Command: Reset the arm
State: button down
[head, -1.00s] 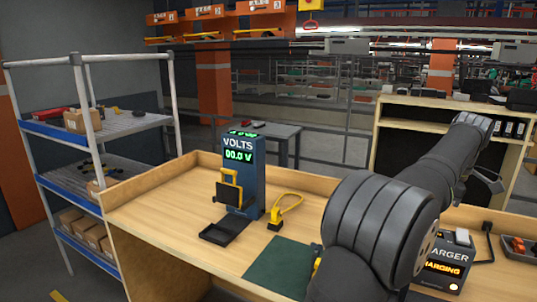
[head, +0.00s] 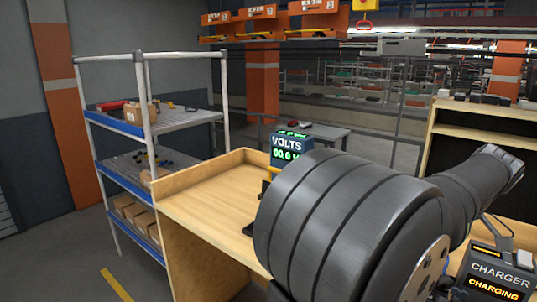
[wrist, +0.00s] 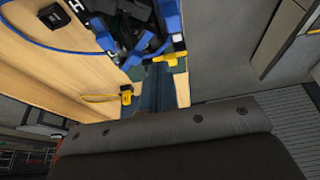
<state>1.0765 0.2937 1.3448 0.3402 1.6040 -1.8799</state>
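In the head view, my large dark arm joint fills the right half, with my forearm running up to the right. My gripper is hidden there. In the wrist view, my gripper (wrist: 154,60) appears at the top as a blue and black body with two yellow tips spread apart. Nothing shows held between them. The blue volts meter (head: 288,150) stands on the wooden bench (head: 205,195), partly behind my arm. A yellow lead (wrist: 102,97) lies on the bench in the wrist view.
A charger (head: 498,272) lit with CHARGING sits at the lower right, close to my arm. A metal shelf rack (head: 178,118) with boxes stands at the left. Orange bins (head: 262,28) hang above at the back. The bench's left part is clear.

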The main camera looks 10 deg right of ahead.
jog(key=a+f, duration=0.1)
jog(key=f, duration=0.1)
jog(key=a+f, duration=0.1)
jog(key=f, duration=0.1)
jog(key=a+f, duration=0.1)
jog(key=f, duration=0.2)
jog(key=shift+s+a, duration=0.2)
jog(key=c, duration=0.9)
grip_release()
jog(key=shift+r, duration=0.1)
jog(key=o, duration=0.9)
notch_tip(320, 180, up, 5)
jog(key=w+d+g, duration=0.1)
jog(key=w+d, duration=0.1)
jog(key=shift+w+d+r+h, duration=0.2)
jog(key=shift+d+h, duration=0.1)
jog(key=shift+h, duration=0.1)
notch_tip(320, 180, up, 7)
jog(key=w+d+g+h, duration=0.2)
notch_tip(320, 180, down, 10)
jog(key=shift+s, duration=0.15)
jog(key=shift+r, duration=0.15)
